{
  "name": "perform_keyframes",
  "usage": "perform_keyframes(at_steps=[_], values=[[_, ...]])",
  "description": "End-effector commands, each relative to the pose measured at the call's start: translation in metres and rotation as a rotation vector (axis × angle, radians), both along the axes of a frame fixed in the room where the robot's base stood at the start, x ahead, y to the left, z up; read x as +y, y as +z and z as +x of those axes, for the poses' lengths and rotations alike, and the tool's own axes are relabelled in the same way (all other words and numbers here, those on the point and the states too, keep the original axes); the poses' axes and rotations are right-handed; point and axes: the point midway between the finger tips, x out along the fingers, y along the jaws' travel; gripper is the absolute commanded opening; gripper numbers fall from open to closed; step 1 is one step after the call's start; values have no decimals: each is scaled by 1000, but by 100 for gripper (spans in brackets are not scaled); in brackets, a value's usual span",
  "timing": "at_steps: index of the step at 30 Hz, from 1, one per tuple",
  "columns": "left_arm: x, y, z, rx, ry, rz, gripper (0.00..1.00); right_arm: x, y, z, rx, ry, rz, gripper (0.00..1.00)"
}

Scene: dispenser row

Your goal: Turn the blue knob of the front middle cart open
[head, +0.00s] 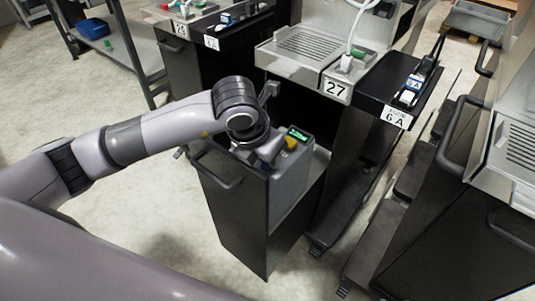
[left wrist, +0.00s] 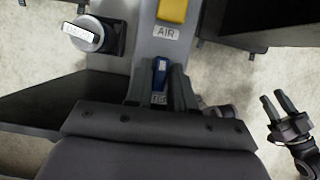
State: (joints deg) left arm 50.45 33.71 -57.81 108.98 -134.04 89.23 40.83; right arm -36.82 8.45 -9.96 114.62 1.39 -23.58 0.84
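The front middle cart (head: 235,205) is a narrow dark unit with a grey top, a side handle and a lit green display (head: 298,133). In the left wrist view the blue knob (left wrist: 160,72) is on the grey top, below the yellow knob (left wrist: 173,10) and the AIR label (left wrist: 165,32). My left gripper (left wrist: 160,80) has one finger on each side of the blue knob, with almost no gap, and looks shut on it. In the head view my left gripper (head: 268,150) is over the cart's top, and my wrist hides the blue knob.
Behind stands a unit marked 27 (head: 337,90) with a dark side section (head: 395,113). Another dark unit (head: 440,215) is at the right. The floor at the left is open.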

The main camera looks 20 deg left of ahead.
Motion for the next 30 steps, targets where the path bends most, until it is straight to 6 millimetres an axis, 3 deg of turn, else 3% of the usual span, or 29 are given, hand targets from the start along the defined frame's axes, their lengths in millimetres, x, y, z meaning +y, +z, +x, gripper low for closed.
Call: perform_keyframes(at_steps=[11,24,30], values=[[0,2,-1,0,-3,0,42,-1,-1,0,1,-2,-2,43],[8,59,-22,-4,-2,-1,42,-2,-1,0,1,-3,-3,43],[9,66,-26,0,-2,1,42,-2,-1,0,0,-3,-2,43]])
